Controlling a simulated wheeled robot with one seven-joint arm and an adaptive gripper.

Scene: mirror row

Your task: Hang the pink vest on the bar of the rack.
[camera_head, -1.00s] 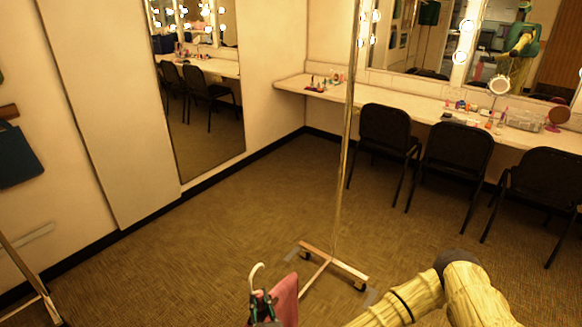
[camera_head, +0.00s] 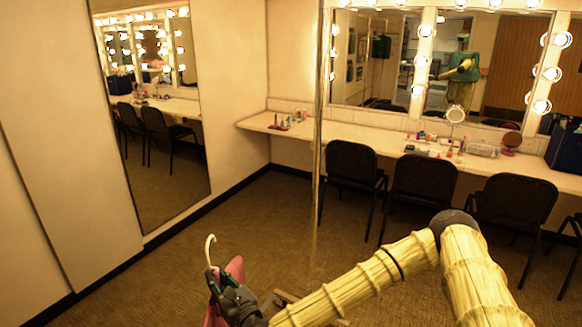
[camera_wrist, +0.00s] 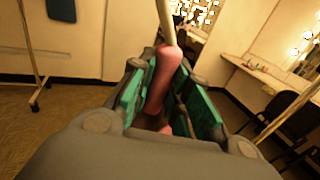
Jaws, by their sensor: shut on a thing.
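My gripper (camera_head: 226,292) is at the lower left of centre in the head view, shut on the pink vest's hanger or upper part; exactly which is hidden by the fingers. The pink vest (camera_head: 236,268) shows only in part behind the fingers, and its pale hook (camera_head: 209,250) points up. In the wrist view, pink cloth (camera_wrist: 163,80) lies between the teal finger pads, with the pale hook stem (camera_wrist: 166,22) above it. The rack's metal upright (camera_head: 318,150) stands to the right of the vest, apart from it. The bar is out of view.
A counter (camera_head: 380,136) with lit mirrors and cosmetics runs along the back right. Several black chairs (camera_head: 350,168) stand before it. A tall wall mirror (camera_head: 160,120) is at left. Another metal upright (camera_wrist: 30,45) shows in the wrist view. The left floor is clear.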

